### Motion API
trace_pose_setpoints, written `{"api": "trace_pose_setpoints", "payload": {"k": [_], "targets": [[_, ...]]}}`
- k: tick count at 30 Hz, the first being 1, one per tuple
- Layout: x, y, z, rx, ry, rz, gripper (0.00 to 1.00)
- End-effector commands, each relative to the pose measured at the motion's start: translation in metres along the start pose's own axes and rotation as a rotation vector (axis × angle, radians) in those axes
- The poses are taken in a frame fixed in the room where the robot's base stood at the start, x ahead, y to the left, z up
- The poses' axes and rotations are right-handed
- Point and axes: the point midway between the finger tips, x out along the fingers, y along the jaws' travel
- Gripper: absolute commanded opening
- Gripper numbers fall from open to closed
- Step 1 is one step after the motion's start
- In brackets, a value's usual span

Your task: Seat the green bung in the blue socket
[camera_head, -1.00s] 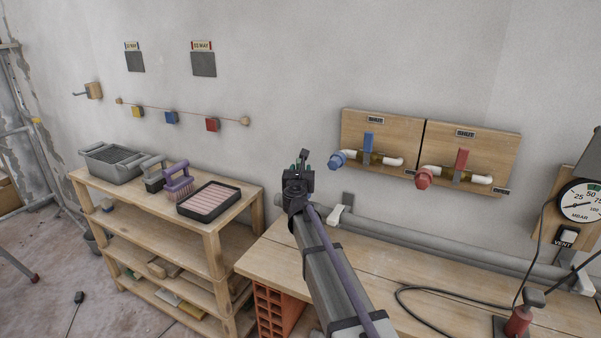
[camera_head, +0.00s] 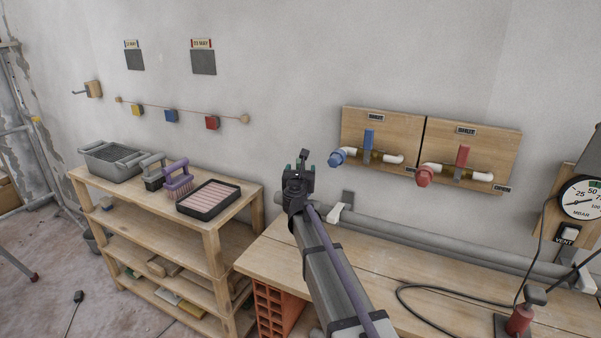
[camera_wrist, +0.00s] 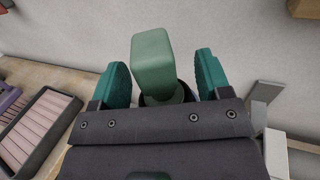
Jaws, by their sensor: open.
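The green bung (camera_wrist: 153,62), with a block-like head and a rounder lower part, stands between the two teal fingers in the wrist view. A dark ring shows partly at its base, and the gripper body hides the rest. My gripper (camera_head: 300,169) is open, with a visible gap between bung and right finger (camera_wrist: 209,74); the left finger (camera_wrist: 116,84) is close beside it. In the head view I cannot make out the bung. The blue fitting (camera_head: 338,158) at the pipe's left end on the wall board looks like the blue socket; it is right of my gripper.
A similar red fitting (camera_head: 424,176) is on the right board. A wooden bench (camera_head: 400,265) runs below, with a grey pipe (camera_head: 430,236) along its back. A shelf to the left holds a tray (camera_head: 208,199), brushes (camera_head: 178,181) and a grey tub (camera_head: 110,160).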

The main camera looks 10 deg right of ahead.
Motion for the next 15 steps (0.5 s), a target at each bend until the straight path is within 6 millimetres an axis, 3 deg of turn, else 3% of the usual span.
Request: {"api": "trace_pose_setpoints", "payload": {"k": [5,8,15], "targets": [[-0.004,0.0,0.0,0.0,0.0,0.0,0.7],[-0.016,0.0,0.0,0.0,0.0,0.001,0.7],[-0.074,-0.001,0.0,0.0,0.0,0.002,0.7]]}}
